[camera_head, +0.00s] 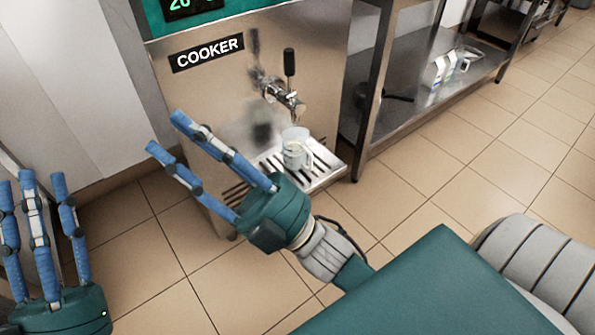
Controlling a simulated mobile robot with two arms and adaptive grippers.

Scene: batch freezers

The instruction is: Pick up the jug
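A small clear jug (296,150) stands upright on the slotted drip tray (331,172) of the cooker (265,68), below its tap (284,95). My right gripper (166,135) is open and empty, with its blue fingers pointing up and left.
A steel shelf unit (412,105) stands to the right of the cooker, with white cartons (440,72) on its lower shelf. A grey wall is at the left. The tiled floor (470,180) is clear at the right.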

